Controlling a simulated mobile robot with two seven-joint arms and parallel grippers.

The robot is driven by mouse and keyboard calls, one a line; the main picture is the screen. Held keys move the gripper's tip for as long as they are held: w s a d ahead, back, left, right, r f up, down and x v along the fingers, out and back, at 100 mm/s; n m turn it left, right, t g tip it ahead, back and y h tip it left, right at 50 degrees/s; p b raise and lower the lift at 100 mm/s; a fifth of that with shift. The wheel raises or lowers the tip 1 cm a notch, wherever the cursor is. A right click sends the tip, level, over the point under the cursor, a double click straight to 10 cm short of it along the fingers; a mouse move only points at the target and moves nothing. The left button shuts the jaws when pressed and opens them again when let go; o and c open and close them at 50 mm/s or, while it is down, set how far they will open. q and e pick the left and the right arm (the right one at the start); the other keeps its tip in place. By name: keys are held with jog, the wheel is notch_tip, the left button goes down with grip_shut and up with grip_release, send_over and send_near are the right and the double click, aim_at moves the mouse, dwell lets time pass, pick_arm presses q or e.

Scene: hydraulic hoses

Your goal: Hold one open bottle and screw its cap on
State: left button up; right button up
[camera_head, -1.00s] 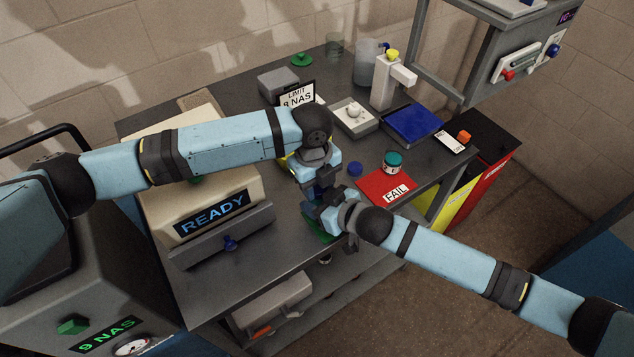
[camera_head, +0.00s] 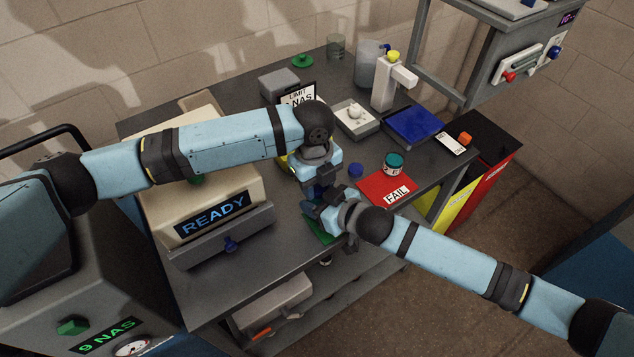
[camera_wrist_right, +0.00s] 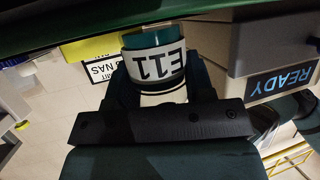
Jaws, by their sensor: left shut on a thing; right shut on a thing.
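A bottle (camera_wrist_right: 155,67) with a white label reading E11 and a teal end is between the dark fingers of my right gripper in the right wrist view. In the head view my right gripper (camera_head: 328,209) is shut low over the front of the table, above a green mat (camera_head: 316,236). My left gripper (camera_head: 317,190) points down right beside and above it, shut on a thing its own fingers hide. I cannot make out a cap or the bottle's mouth between the two grippers. A loose blue cap (camera_head: 355,170) lies on the table to the right.
A teal-topped bottle (camera_head: 394,161) stands on the red FAIL mat (camera_head: 386,188). The cream READY machine (camera_head: 212,205) is close on the left. A white dispenser (camera_head: 385,82), blue tray (camera_head: 413,125) and green lid (camera_head: 302,60) are farther back. The table's front edge is near my right arm.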

pick_arm(q)
jog(key=shift+s+d+r, duration=0.15)
jog(key=shift+d+r, duration=0.15)
jog(key=shift+r, duration=0.1)
jog(key=shift+f, duration=0.7)
dwell(0.3)
jog(key=shift+a+f, duration=0.1)
jog(key=shift+f, duration=0.35)
dwell(0.3)
jog(key=shift+r, duration=0.1)
jog(key=shift+a+r, duration=0.1)
jog(key=shift+r, duration=0.2)
jog(key=shift+w+r, duration=0.2)
jog(key=shift+r, duration=0.3)
dwell(0.7)
jog(key=shift+f, duration=0.5)
jog(key=o, duration=1)
